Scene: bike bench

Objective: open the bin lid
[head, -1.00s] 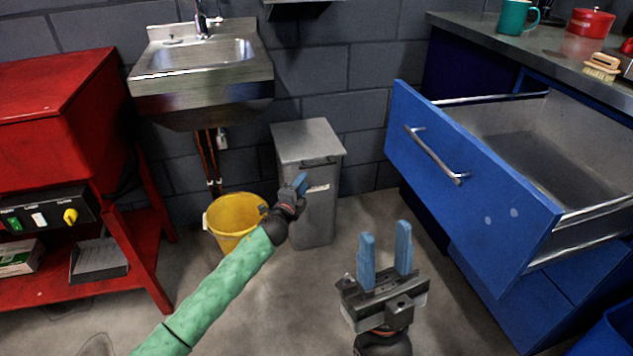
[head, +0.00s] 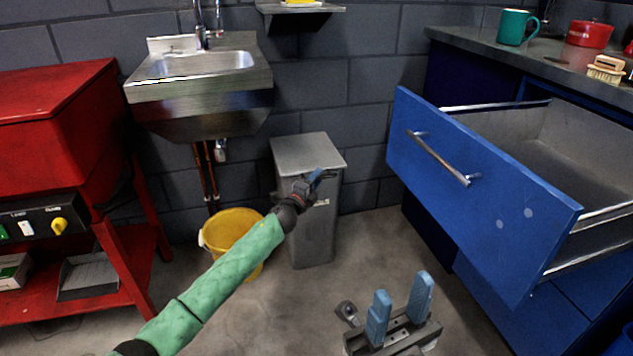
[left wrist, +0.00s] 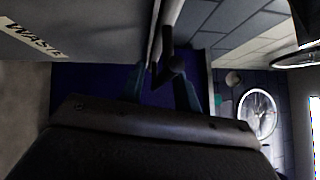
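The grey metal bin (head: 313,238) stands against the wall with its flat lid (head: 307,152) shut. My left gripper (head: 317,176) is at the bin's upper front, just below the lid's front edge. In the left wrist view its two fingers (left wrist: 160,90) are apart, with a dark handle bar (left wrist: 167,45) at the lid's edge reaching between them. I cannot tell whether they touch it. The bin's side with a "WASTE" label (left wrist: 35,38) also shows there. My right gripper (head: 402,285) is open and empty, low over the floor.
A yellow bucket (head: 232,228) stands left of the bin, below the steel sink (head: 200,85). A blue drawer (head: 480,185) sticks out open on the right. A red cabinet (head: 60,130) is on the left. A small wall shelf (head: 300,13) hangs above the bin.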

